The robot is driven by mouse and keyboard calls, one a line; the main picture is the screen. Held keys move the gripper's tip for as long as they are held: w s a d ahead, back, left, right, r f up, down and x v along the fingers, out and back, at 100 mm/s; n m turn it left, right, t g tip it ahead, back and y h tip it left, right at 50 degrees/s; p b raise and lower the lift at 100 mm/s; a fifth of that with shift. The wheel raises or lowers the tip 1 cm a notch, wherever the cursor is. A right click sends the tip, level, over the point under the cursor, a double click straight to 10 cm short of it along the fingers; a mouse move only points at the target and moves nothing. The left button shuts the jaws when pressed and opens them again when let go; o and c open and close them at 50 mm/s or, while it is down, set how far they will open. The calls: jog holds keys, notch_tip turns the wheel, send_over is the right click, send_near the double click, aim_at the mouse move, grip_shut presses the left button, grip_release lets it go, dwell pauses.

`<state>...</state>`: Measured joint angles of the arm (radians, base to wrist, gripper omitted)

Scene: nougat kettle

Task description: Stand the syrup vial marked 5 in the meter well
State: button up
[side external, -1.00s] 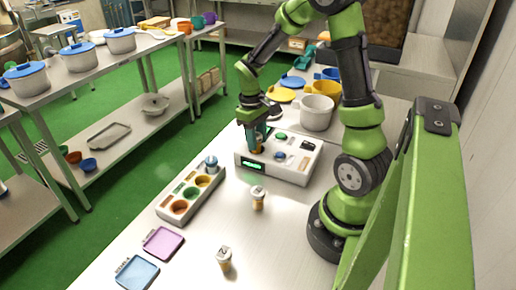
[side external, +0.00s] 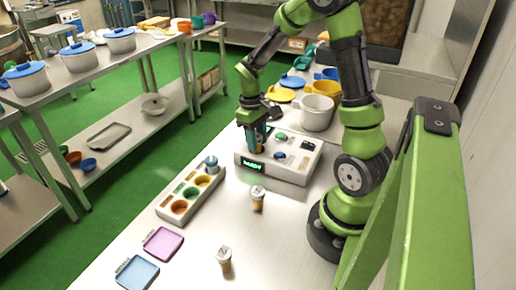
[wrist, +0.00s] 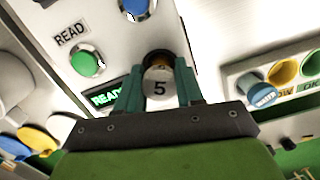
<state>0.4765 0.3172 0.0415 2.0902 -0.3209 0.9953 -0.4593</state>
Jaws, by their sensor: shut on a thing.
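The vial marked 5 (wrist: 160,88) shows its pale cap in the wrist view, between the teal fingers of my gripper (wrist: 158,96). My gripper (side external: 256,140) is shut on it, pointing down at the near left part of the white meter (side external: 292,172). The vial's amber body (side external: 259,150) shows just below the fingers, upright, at the meter's top. The well is hidden under the vial and fingers, so I cannot tell how deep the vial sits.
Two capped vials (side external: 258,198) (side external: 224,260) stand on the table. A white rack (side external: 163,209) with coloured wells and a blue-capped item (side external: 212,164) is at left. Pink (side external: 163,242) and blue (side external: 137,272) trays lie nearer. A white pot (side external: 317,113) stands behind the meter.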

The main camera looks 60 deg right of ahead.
jog(key=shift+f, duration=0.45)
jog(key=o, duration=0.8)
jog(key=shift+c, duration=0.2)
jog(key=shift+w+d+r, duration=0.1)
jog(key=shift+w+r, duration=0.1)
jog(key=shift+r, duration=1.65)
jog(key=shift+w+a+r, duration=0.1)
jog(key=shift+w+r, duration=0.15)
jog(key=shift+r, duration=1.55)
jog(key=shift+w+d+r, duration=0.1)
jog(key=shift+w+r, duration=0.1)
jog(key=shift+r, duration=1.65)
jog(key=shift+w, duration=0.1)
jog(key=s+a+r+m+t+y, duration=0.1)
jog(key=s+a+r+t, duration=0.2)
jog(key=a, duration=0.6)
jog(key=s+a+r+t, duration=0.4)
jog(key=a+r+t, duration=0.1)
jog(key=a, duration=0.4)
jog(key=shift+s+m+t+y, duration=0.2)
jog(key=shift+m+t+y, duration=0.1)
jog(key=shift+m+y, duration=0.1)
